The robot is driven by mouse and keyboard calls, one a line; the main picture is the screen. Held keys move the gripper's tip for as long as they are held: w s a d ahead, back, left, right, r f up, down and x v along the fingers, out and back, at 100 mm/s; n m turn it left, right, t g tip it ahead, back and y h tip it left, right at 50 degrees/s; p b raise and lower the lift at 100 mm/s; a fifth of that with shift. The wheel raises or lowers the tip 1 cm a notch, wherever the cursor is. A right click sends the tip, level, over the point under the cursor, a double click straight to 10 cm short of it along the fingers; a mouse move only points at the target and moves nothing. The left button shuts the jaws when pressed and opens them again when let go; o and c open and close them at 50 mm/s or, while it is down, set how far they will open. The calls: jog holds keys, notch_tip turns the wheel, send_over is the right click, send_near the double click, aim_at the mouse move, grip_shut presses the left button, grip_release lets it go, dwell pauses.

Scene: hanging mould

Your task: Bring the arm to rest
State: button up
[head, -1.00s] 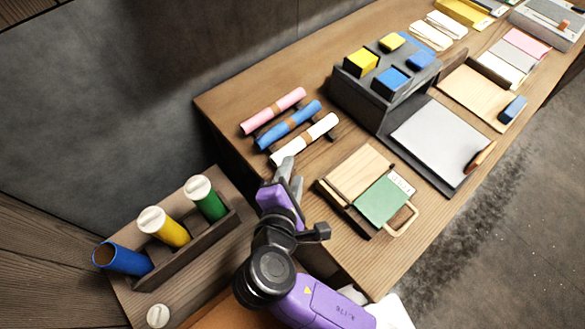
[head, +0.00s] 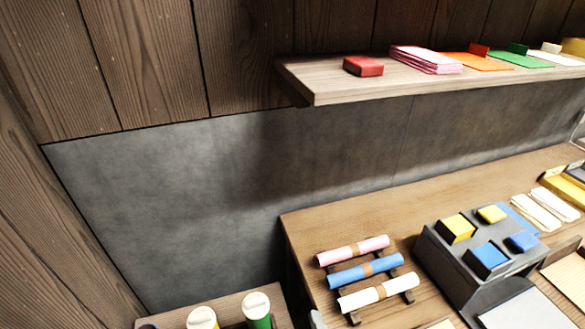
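Only a small grey tip of my gripper (head: 316,319) shows at the bottom edge of the head view, just left of the white roll. The rest of my arm is out of the picture. Whether the fingers are open or shut cannot be seen. The pink roll (head: 353,250), the blue roll (head: 366,270) and the white roll (head: 378,293) lie side by side on a dark rack on the wooden counter (head: 310,228), each with a brown band.
A shelf (head: 330,87) above holds a red block (head: 363,66) and paper stacks, including a pink one (head: 426,60). A dark stand (head: 445,262) with yellow and blue blocks is on the right. Capped tubes, one green (head: 257,312), stand at the lower left.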

jog(key=s+d+r+m+t, duration=0.1)
jog(key=s+d+r+m, duration=0.2)
jog(key=s+d+m, duration=0.3)
jog(key=s+d+r+m+t, duration=0.1)
jog(key=s+d+r+m, duration=0.3)
jog(key=s, duration=1.1)
jog(key=d+m, duration=0.2)
jog(key=d, duration=0.2)
jog(key=shift+s+d+m+h, duration=0.15)
jog(key=shift+d+m+h, duration=0.2)
jog(key=shift+m+h, duration=0.05)
jog(key=shift+o, duration=0.2)
jog(key=shift+m+g+h, duration=0.4)
jog(key=shift+g+h, duration=0.3)
jog(key=s, duration=0.1)
jog(key=s+d+f, duration=0.1)
jog(key=s+d, duration=0.1)
jog(key=shift+s+f, duration=0.4)
